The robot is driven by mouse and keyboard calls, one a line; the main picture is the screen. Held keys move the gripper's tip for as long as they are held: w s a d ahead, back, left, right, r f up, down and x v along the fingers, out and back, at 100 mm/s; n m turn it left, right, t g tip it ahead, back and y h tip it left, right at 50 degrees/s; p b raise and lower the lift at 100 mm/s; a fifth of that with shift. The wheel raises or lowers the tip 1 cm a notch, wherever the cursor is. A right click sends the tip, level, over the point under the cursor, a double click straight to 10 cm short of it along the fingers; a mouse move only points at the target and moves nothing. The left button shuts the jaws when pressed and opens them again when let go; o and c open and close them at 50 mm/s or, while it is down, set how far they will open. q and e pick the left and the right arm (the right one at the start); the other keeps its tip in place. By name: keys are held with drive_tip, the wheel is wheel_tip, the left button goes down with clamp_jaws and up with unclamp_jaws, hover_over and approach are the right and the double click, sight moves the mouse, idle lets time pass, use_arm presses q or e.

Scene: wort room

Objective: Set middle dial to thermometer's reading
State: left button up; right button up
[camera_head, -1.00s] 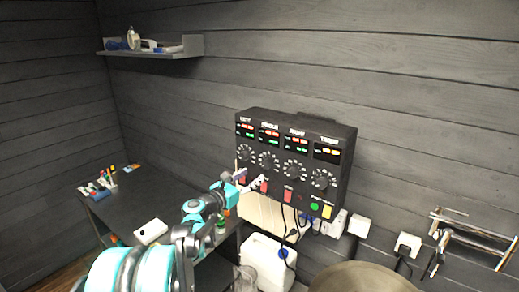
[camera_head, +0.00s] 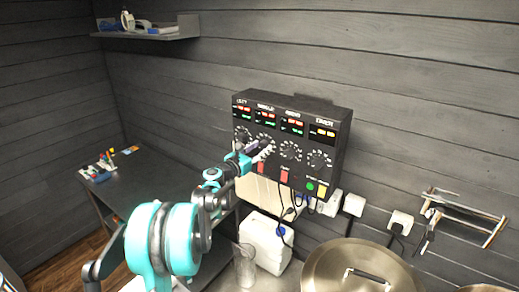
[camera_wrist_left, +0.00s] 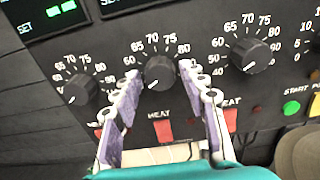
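The black control panel (camera_head: 292,137) hangs on the wall, with a row of dials under small displays. The middle dial (camera_wrist_left: 160,72), a black knob with a scale around it marked 60 to 80, sits in the centre of the left wrist view. My left gripper (camera_head: 266,149) is in front of the panel at this dial. In the left wrist view its fingers (camera_wrist_left: 160,76) are spread, one on each side of the knob, apparently apart from it. The left dial (camera_wrist_left: 76,90) and the right dial (camera_wrist_left: 250,53) flank it. I cannot make out a thermometer. My right gripper is out of view.
Red heat switches (camera_wrist_left: 163,131) sit below the dials, and a green start button (camera_wrist_left: 291,108) is to the right. A lidded metal pot (camera_head: 362,268) and a white canister (camera_head: 266,243) stand below. A dark table (camera_head: 150,185) is at left.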

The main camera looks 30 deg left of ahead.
use_arm(q)
drive_tip(key=c, duration=0.7)
drive_tip(key=shift+m, duration=0.3)
